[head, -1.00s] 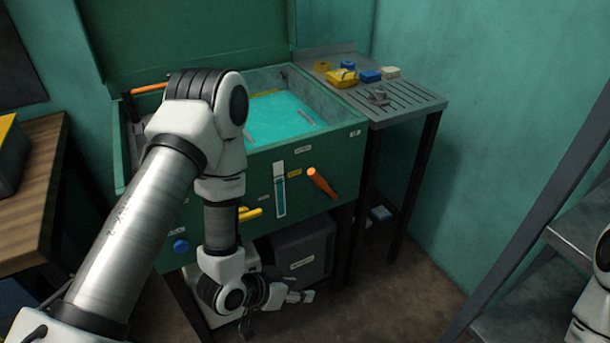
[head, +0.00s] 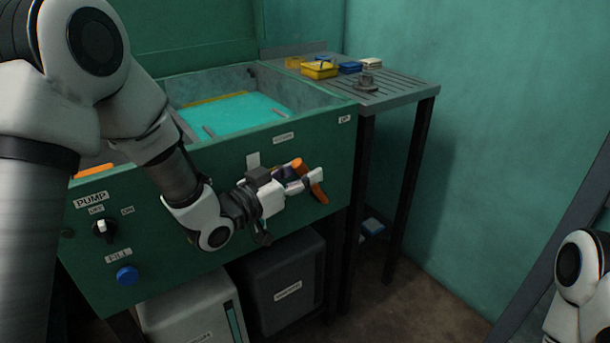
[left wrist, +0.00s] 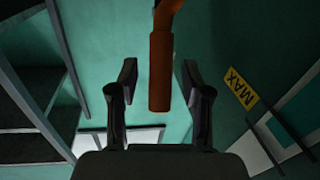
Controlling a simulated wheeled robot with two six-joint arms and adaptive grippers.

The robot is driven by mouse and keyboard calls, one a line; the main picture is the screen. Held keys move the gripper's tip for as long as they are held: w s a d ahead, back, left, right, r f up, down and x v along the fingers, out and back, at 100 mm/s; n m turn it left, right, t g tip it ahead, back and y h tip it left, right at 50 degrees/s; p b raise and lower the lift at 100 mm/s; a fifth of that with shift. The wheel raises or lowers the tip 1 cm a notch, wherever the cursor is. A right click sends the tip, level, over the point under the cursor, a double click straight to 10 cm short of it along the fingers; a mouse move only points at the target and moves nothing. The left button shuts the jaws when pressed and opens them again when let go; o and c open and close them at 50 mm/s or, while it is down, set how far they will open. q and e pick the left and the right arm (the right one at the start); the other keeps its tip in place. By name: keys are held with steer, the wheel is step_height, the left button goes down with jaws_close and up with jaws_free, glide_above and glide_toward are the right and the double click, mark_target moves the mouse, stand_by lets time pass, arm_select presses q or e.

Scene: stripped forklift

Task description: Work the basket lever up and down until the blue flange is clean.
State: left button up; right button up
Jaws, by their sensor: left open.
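An orange lever (head: 312,184) sticks out of the right part of the green washer's front panel; I take it as the basket lever. My left gripper (head: 304,178) is open at this lever. In the left wrist view, the lever's orange grip (left wrist: 160,75) lies between the two spread fingers (left wrist: 158,85), with gaps on both sides. The washer's tank (head: 325,92) is open and holds turquoise liquid (head: 240,112). I cannot make out a blue flange in it. My right gripper is out of view.
A slatted metal side table (head: 405,95) holds a yellow tray (head: 320,70), a blue item (head: 350,68) and a grey fitting (head: 367,82). The panel has a pump switch (head: 105,229) and a blue button (head: 127,275). A yellow MAX label (left wrist: 241,88) shows near the fingers.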

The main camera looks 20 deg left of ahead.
arm_select(q)
steer(key=shift+w+d+f, duration=0.1)
steer(key=shift+w+d, duration=0.1)
steer(key=shift+w, duration=0.3)
steer(key=shift+c, duration=0.4)
jaws_close()
steer(key=shift+d+r+p, duration=0.1)
steer(key=shift+r+p, duration=0.2)
steer(key=shift+p, duration=0.25)
steer(key=w+d+r+g+y+p, duration=0.1)
steer(key=w+r+g+p, duration=0.1)
steer(key=p, duration=0.6)
steer(key=shift+w+d+r, duration=0.1)
steer(key=shift+w+d, duration=0.05)
steer(key=shift+d, duration=0.25)
steer(key=shift+w+d+f+m+g+y+p, duration=0.2)
steer(key=shift+w+d+g+y+p, duration=0.5)
steer(key=shift+p, duration=1.4)
steer(key=shift+w+d+f+m+g+y+p, duration=0.35)
steer(key=shift+w+g+p, duration=0.55)
steer(key=shift+p, duration=1.15)
steer(key=shift+d+r, duration=0.1)
steer(key=shift+r, duration=0.1)
